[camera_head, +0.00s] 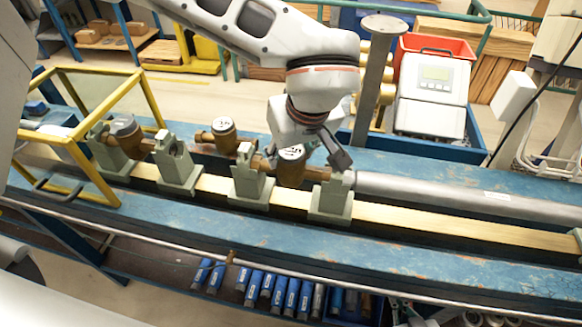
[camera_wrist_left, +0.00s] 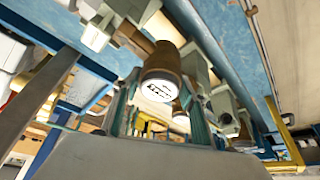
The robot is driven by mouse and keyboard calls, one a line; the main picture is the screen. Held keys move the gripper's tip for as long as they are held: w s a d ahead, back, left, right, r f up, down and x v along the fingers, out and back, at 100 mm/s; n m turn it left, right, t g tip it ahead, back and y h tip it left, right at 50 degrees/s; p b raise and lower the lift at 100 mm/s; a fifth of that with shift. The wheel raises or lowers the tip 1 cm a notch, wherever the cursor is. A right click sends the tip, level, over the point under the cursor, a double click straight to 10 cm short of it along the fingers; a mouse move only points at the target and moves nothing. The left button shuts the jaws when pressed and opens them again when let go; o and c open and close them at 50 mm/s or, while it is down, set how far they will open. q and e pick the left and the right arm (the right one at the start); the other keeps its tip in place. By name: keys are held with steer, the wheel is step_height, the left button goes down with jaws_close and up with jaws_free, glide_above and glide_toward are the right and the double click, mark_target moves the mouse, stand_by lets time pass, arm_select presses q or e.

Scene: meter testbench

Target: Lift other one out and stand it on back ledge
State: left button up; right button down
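A brown meter with a white dial (camera_head: 291,170) sits between two grey-green clamps on the bench rail. Its dial end (camera_wrist_left: 158,88) faces me in the left wrist view. My left gripper (camera_head: 306,158) is over this meter, fingers spread to either side; the right finger stands clear of the body. A second brown meter (camera_head: 225,136) stands on the blue back ledge (camera_head: 395,170), behind the rail. A third brown meter (camera_head: 125,128) sits at the leftmost clamp, partly behind the yellow frame. My right gripper is not in view.
A yellow-framed guard (camera_head: 143,100) stands at the left. A grey post (camera_head: 373,80) rises behind my left gripper, and a grey pipe (camera_head: 440,188) runs right along the rail. A light-grey device with a display (camera_head: 433,85) and a red bin (camera_head: 410,42) stand behind.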

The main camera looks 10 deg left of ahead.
arm_select(q)
jaws_close()
steer(key=shift+r, duration=0.15)
step_height(320, 180, up, 20)
